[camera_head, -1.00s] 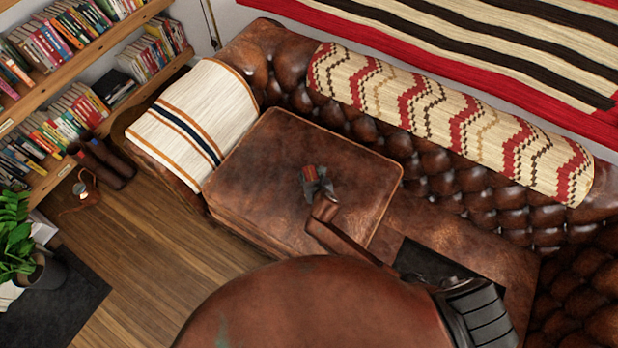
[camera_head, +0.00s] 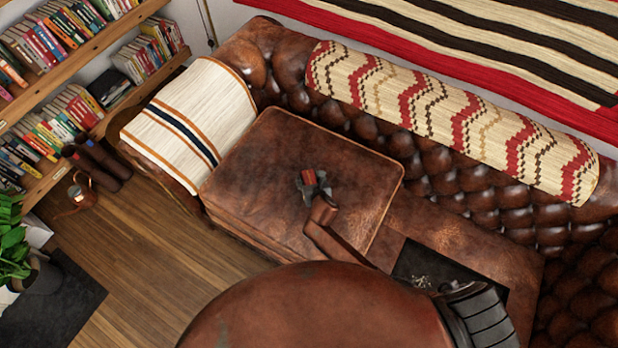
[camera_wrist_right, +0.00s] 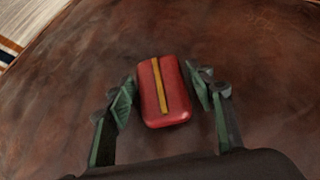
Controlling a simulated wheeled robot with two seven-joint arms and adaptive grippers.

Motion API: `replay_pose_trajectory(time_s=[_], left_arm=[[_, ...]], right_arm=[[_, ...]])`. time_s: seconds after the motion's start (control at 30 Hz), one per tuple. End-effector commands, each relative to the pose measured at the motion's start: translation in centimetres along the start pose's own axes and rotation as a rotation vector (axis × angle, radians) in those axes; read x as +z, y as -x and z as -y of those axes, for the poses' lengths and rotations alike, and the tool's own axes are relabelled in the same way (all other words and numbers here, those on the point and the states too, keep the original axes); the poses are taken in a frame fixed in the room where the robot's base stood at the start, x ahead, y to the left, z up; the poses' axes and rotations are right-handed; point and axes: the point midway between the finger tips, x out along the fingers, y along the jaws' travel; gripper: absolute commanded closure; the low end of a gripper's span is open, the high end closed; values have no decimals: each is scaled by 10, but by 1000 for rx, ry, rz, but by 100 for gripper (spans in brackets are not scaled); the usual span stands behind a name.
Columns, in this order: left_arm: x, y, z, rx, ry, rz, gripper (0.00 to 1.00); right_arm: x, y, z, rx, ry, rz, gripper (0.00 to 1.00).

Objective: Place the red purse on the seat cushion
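The red purse (camera_head: 309,177), small with a yellow stripe, is on or just above the brown leather seat cushion (camera_head: 270,150) of the sofa. In the wrist view the purse (camera_wrist_right: 164,92) sits between the two fingers of my right gripper (camera_wrist_right: 162,98), over the brown cushion (camera_wrist_right: 260,100). Small gaps show between the purse and both green-grey finger pads, so the right gripper (camera_head: 313,186) looks open around it. My left gripper is not in view.
A striped cream blanket (camera_head: 195,115) covers the left armrest. A patterned cloth (camera_head: 450,120) lies along the sofa back. Bookshelves (camera_head: 75,60) stand at the left. The cushion around the purse is clear.

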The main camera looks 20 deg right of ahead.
Motion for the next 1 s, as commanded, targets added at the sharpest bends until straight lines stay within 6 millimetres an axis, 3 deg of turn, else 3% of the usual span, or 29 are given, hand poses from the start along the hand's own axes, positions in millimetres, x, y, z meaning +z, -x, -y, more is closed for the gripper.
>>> replay_pose_trajectory(time_s=[0.47, 1.0], left_arm=[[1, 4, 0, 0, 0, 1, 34], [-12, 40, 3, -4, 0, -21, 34]], right_arm=[[4, 9, 0, 0, -1, 2, 43], [4, 108, 0, 0, 1, 1, 43]])
